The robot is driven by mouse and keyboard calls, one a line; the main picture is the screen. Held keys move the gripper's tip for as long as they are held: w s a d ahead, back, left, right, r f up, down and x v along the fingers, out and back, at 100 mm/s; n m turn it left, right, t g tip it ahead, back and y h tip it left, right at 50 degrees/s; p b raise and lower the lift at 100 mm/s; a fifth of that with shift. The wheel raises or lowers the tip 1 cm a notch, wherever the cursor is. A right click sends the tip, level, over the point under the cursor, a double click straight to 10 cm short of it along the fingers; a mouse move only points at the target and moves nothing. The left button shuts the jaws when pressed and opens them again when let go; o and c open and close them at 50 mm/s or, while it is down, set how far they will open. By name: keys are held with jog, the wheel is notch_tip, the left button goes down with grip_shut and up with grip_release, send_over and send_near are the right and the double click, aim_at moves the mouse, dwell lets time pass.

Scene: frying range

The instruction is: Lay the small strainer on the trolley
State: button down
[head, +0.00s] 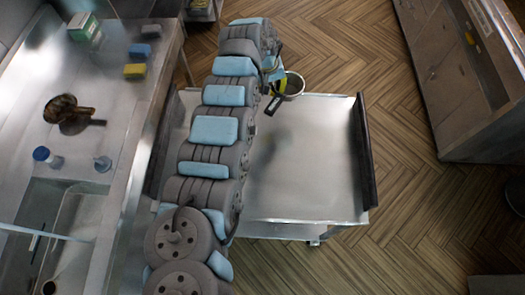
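The trolley (310,165) stands in the middle of the head view, with a bare metal top and a dark bar along its right side. My arm crosses its left part. My gripper (277,88) is at the trolley's far edge and appears shut on the small strainer (293,85). The strainer is a round, light-rimmed bowl that overlaps the far edge in the picture. A dark piece juts toward the trolley top beside it; I cannot tell if it is the handle or a finger. The fingertips are mostly hidden, and the strainer's height is unclear.
A metal counter (110,135) with a sink (65,235) runs along the left. It holds a brown-and-dark utensil (72,113), blue and yellow sponges (135,71) and a blue-capped container (43,155). Cabinets (450,75) stand at right. The trolley's middle and right are clear.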

jog(key=s+a+f+n+b, duration=0.1)
jog(key=s+a+f, duration=0.1)
jog(key=a, duration=0.6)
jog(key=s+a+f+n+b, duration=0.1)
jog(key=a+f+n, duration=0.1)
jog(key=a, duration=0.6)
jog(key=s+a+f+n+t+b, duration=0.1)
jog(key=a+f, duration=0.3)
jog(key=a, duration=0.4)
jog(key=shift+s+f+n+y, duration=0.15)
jog(key=shift+s+f+n, duration=0.1)
jog(key=shift+s, duration=0.2)
jog(key=shift+s+f+n+y, duration=0.15)
jog(key=shift+s+n, duration=0.1)
jog(key=shift+s, duration=0.15)
jog(key=shift+a+f, duration=0.75)
jog(key=shift+f, duration=0.05)
jog(key=shift+s+a+x, duration=0.1)
jog(key=shift+a+x, duration=0.05)
jog(key=shift+x, duration=0.6)
jog(key=shift+s+a+x, duration=0.1)
jog(key=shift+s+x, duration=0.05)
jog(key=shift+x, duration=0.6)
jog(key=shift+f, duration=0.15)
jog(key=c, duration=1.2)
grip_release()
jog(key=shift+c, duration=0.2)
